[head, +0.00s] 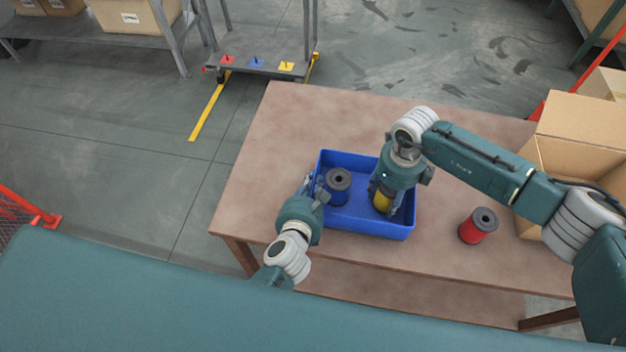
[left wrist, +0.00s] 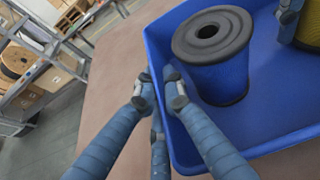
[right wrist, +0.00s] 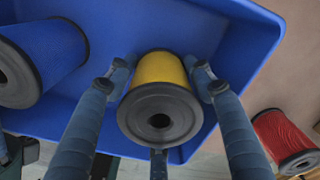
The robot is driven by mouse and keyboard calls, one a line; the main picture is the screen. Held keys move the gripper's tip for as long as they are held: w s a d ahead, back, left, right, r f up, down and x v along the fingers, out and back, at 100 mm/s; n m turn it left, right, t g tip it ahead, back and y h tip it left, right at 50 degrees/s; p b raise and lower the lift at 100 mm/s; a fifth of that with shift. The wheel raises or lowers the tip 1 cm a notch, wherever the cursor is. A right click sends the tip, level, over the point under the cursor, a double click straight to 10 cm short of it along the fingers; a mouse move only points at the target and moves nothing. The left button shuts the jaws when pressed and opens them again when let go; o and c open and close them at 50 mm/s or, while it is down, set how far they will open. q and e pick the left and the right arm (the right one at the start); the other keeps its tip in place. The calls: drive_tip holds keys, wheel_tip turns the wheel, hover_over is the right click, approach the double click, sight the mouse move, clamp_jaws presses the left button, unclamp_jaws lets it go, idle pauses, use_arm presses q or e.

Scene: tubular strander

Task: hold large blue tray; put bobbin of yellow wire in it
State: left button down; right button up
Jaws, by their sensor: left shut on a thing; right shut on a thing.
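The large blue tray (head: 365,226) stands on the brown table. My left gripper (head: 312,187) is shut on the tray's left wall; the left wrist view shows its fingers (left wrist: 160,88) on either side of the rim. The bobbin of yellow wire (head: 383,201) is inside the tray's right part, partly hidden by my right gripper (head: 382,195). In the right wrist view the fingers (right wrist: 158,78) are shut on the yellow bobbin (right wrist: 160,70), with its dark flange facing the camera. I cannot tell whether it touches the tray floor. A bobbin of blue wire (head: 338,186) stands upright in the tray's left part.
A bobbin of red wire (head: 478,226) stands on the table (head: 290,115) right of the tray. An open cardboard box (head: 580,125) is at the table's right end. Behind the table is a low cart (head: 262,66) with coloured pegs. The table's far left is clear.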

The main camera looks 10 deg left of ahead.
drive_tip(key=shift+f, duration=0.3)
use_arm(q)
drive_tip(key=shift+r, duration=0.1)
use_arm(e)
drive_tip(key=o, duration=1.5)
drive_tip(key=shift+o, duration=0.2)
use_arm(q)
drive_tip(key=c, duration=1.8)
unclamp_jaws()
use_arm(e)
wheel_tip(320, 180, up, 12)
